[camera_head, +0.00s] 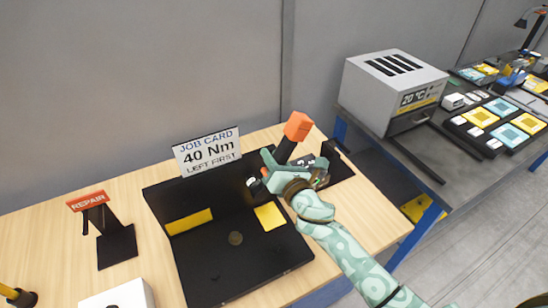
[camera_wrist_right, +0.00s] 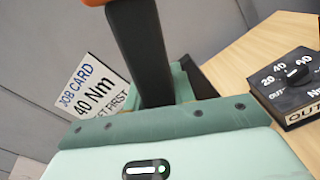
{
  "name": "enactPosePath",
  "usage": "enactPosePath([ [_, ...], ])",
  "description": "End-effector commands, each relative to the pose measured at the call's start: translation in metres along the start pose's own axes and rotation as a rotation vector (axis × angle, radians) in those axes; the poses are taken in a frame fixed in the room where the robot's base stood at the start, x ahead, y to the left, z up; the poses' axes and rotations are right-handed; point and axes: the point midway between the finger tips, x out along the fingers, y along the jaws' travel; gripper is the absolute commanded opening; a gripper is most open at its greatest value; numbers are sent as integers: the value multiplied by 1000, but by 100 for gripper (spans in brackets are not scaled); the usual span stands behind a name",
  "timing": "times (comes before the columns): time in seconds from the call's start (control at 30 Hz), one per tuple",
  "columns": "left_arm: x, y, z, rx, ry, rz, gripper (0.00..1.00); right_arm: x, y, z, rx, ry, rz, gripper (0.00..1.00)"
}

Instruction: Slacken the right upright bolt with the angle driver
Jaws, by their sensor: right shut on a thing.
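The angle driver, a black handle with an orange end (camera_head: 298,126), stands up from my right gripper (camera_head: 272,174) in the head view. My right gripper is shut on it, near the right side of a black fixture (camera_head: 205,262). In the right wrist view the driver's dark handle (camera_wrist_right: 138,50) rises from between the green jaws. A small dark round part shows just left of the gripper; I cannot tell whether it is the driver's head or a bolt. The right upright bolt is not clearly visible. My left gripper is not in view.
A job card (camera_head: 207,152) reading "40 Nm LEFT FIRST" stands behind the fixture. A dial box (camera_wrist_right: 297,78) marked 20, 40 and 60 stands right of the gripper. A REPAIR stand (camera_head: 88,201) and white box (camera_head: 120,295) are left. A grey oven (camera_head: 395,85) stands on another table.

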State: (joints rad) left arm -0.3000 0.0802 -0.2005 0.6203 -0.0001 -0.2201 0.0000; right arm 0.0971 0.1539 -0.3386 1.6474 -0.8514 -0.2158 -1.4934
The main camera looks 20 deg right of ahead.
Motion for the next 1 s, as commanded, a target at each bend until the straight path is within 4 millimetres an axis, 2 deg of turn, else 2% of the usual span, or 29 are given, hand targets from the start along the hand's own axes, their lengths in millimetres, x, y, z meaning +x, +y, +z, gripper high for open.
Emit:
enactPosePath([
  [1.0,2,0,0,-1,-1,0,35,11,2,3,2,-6,5,0],
])
